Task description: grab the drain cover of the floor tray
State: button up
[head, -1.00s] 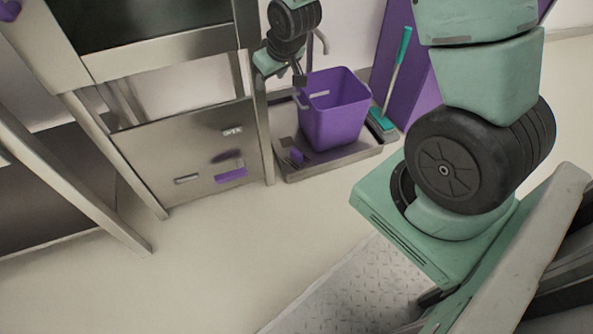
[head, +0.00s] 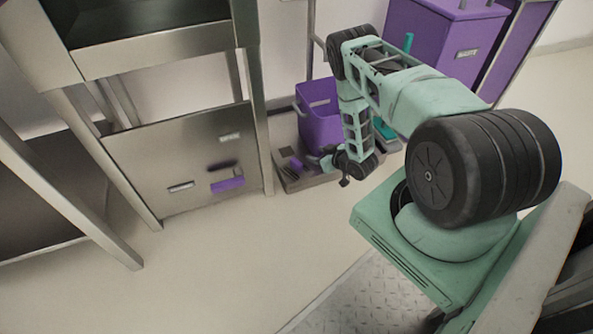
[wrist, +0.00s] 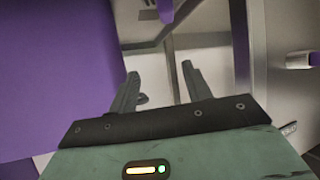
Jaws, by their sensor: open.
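The metal floor tray (head: 312,182) lies on the floor beside the steel frame's leg. A small grey piece (head: 287,151) and a small purple piece (head: 296,164) are at its left end. The grey piece may be the drain cover, but it is too small to be sure. A purple bin (head: 316,112) stands in the tray, partly hidden by my arm. My gripper (head: 338,170) hangs low in front of the bin, over the tray's front right part, to the right of both pieces. In the wrist view my gripper (wrist: 160,68) is open, with nothing between its fingers.
The bin's purple wall (wrist: 50,75) fills the left of the wrist view. A steel panel (head: 195,165) with handles stands left of the tray. A large purple container (head: 440,45) stands behind my arm. The floor in front (head: 230,250) is clear.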

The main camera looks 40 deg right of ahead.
jog(key=s+f+t, duration=0.1)
jog(key=s+f, duration=0.4)
jog(key=b, duration=0.7)
send_near(297, 161)
jog(key=shift+y, duration=0.4)
jog(key=x, duration=0.6)
jog(key=shift+w+d+f, duration=0.2)
jog(key=shift+d+f, duration=0.15)
jog(key=shift+f, duration=0.05)
jog(key=b+x, duration=0.3)
jog(key=x, duration=0.2)
jog(key=shift+a+r+b, duration=0.1)
jog(key=shift+b, duration=0.2)
jog(key=shift+w, duration=0.35)
jog(key=shift+r, duration=0.1)
grip_shut()
